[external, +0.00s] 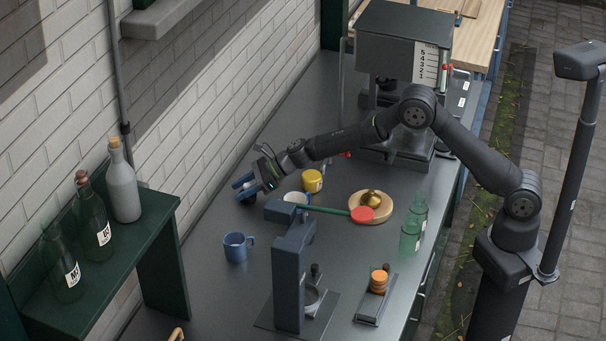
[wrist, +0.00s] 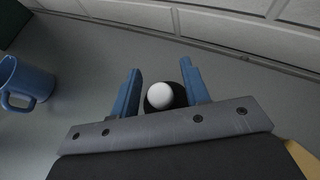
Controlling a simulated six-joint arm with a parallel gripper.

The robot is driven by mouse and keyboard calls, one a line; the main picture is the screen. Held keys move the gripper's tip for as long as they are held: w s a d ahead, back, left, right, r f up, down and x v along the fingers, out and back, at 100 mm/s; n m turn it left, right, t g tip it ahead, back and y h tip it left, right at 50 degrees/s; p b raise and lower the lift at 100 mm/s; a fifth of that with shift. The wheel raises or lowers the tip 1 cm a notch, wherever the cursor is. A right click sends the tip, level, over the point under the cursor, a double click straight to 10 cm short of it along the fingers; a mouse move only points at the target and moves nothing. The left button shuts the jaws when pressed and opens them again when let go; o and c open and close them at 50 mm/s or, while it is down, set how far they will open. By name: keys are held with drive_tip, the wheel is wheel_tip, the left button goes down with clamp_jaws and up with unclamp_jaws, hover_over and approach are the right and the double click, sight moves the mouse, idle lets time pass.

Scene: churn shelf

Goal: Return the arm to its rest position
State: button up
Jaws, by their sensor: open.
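My arm reaches left across the grey counter (external: 215,285). My gripper (external: 240,183) is near the brick wall at the counter's back side, with its blue fingers pointing left and down. In the wrist view my gripper (wrist: 160,78) is open, its two fingers apart. A round white top on a dark, round piece (wrist: 160,96) shows between the fingers, near their roots; I cannot tell whether a finger touches it or how far below it is.
A blue mug (external: 237,247) stands nearby; it also shows in the wrist view (wrist: 27,82). Bottles (external: 123,188) stand on the green shelf (external: 150,225).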

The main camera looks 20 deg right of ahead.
drive_tip(key=shift+d, duration=0.1)
drive_tip(key=v, duration=1.2)
drive_tip(key=x, duration=1.2)
drive_tip(key=shift+a+f, duration=0.25)
drive_tip(key=shift+f, duration=0.05)
drive_tip(key=r, duration=0.2)
drive_tip(key=d+r, duration=0.1)
drive_tip(key=r, duration=0.2)
drive_tip(key=shift+w+r, duration=0.1)
drive_tip(key=shift+w, duration=0.1)
drive_tip(key=w+d+r, duration=0.4)
drive_tip(key=d+r, duration=0.3)
drive_tip(key=d, duration=0.3)
drive_tip(key=s+d+r+m+t+h, duration=0.1)
drive_tip(key=s+d+r+m+t, duration=0.4)
drive_tip(key=d, duration=0.4)
drive_tip(key=s+d+m+t+h, duration=0.2)
drive_tip(key=d+m+t+h, duration=0.2)
drive_tip(key=d+m+h, duration=0.3)
drive_tip(key=shift+s+d+r, duration=0.15)
drive_tip(key=shift+s+d, duration=0.15)
drive_tip(key=shift+d, duration=2.3)
